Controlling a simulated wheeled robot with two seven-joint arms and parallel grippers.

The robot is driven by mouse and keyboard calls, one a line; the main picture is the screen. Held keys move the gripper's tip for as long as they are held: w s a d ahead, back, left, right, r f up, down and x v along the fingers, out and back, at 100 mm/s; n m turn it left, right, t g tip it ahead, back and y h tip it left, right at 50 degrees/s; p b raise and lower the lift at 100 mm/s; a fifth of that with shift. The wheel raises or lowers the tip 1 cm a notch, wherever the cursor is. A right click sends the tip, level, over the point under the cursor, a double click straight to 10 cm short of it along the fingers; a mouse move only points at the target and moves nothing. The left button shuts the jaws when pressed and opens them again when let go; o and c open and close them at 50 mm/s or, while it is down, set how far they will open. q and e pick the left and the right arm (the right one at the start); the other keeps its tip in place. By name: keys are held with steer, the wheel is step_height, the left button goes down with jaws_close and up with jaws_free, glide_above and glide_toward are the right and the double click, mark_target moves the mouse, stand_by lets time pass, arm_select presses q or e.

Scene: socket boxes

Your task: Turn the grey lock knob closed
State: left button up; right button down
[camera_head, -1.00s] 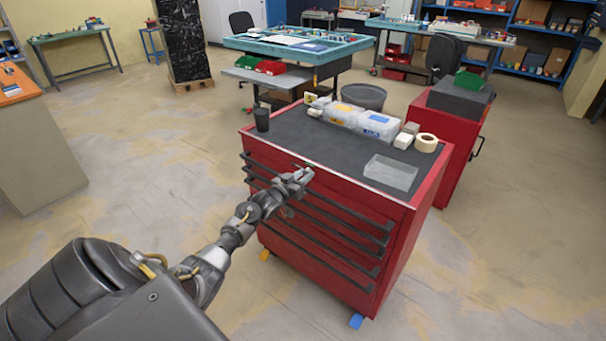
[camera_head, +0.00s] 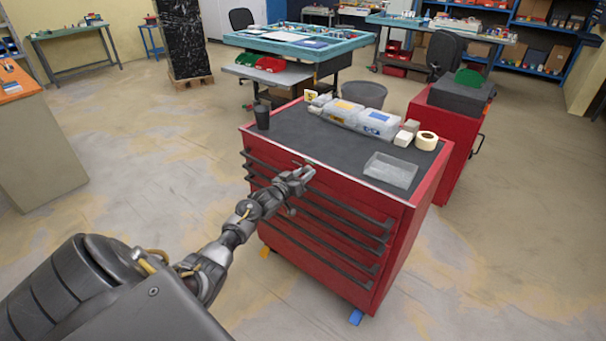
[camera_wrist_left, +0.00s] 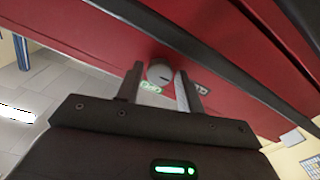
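The grey lock knob (camera_wrist_left: 160,72) is a small round knob with a dark line across its face, on the red front of the tool cabinet (camera_head: 335,245). My left gripper (camera_wrist_left: 160,82) is open, with one finger on each side of the knob in the left wrist view. A small gap shows between the knob and each finger. In the head view my left gripper (camera_head: 306,175) is at the cabinet's top front edge, and the knob is hidden or too small to tell there. My right gripper is not in view.
Dark drawer handles (camera_head: 330,237) stick out below my left gripper. The floor left of the cabinet is clear.

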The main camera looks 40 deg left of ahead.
arm_select(q)
steer(key=s, duration=1)
steer(key=shift+s+d, duration=0.15)
steer(key=shift+s, duration=0.25)
